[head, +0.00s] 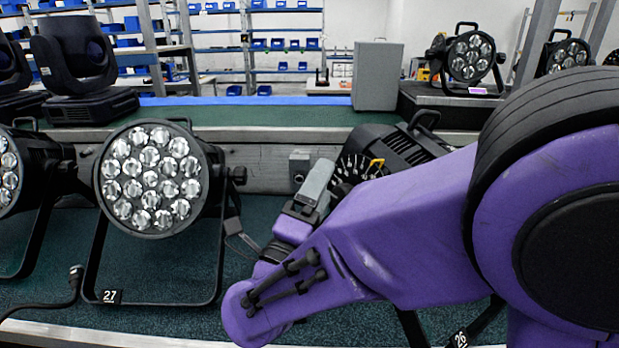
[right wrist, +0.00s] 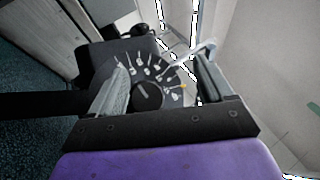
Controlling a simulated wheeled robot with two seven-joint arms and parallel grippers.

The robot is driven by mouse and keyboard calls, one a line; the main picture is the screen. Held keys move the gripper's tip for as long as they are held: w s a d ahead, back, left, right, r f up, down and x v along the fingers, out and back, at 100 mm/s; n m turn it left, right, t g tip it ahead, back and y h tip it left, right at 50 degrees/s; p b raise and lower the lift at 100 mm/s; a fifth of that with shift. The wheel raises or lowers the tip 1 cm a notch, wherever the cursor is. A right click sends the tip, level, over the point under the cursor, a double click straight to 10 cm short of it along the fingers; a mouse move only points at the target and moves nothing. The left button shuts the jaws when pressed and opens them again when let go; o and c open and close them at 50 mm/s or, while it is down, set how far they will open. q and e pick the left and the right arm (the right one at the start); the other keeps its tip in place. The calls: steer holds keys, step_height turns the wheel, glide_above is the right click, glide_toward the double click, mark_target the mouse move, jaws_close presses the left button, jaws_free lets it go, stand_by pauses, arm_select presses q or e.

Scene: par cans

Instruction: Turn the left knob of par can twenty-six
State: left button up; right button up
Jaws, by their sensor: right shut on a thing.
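Par can twenty-six (head: 400,145) stands behind my purple right arm, which hides most of it; its "26" tag (head: 460,339) shows at the bottom. A dial with white marks (head: 352,168) is on its left side, with a yellow pointer. In the right wrist view the black round left knob (right wrist: 148,96) sits in the middle of the marked dial. My right gripper (head: 318,182) is at this side of the can; its grey fingers (right wrist: 163,68) stand on both sides of the knob and are shut on it. My left gripper is out of view.
Par can twenty-seven (head: 150,180) stands close on the left, with another lamp (head: 8,172) beyond it. A cable (head: 68,290) lies at the front left. A moving-head light (head: 78,70), a grey box (head: 377,76) and another par can (head: 470,57) stand on the raised bench (head: 240,112).

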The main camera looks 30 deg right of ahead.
steer(key=shift+v, duration=2.2)
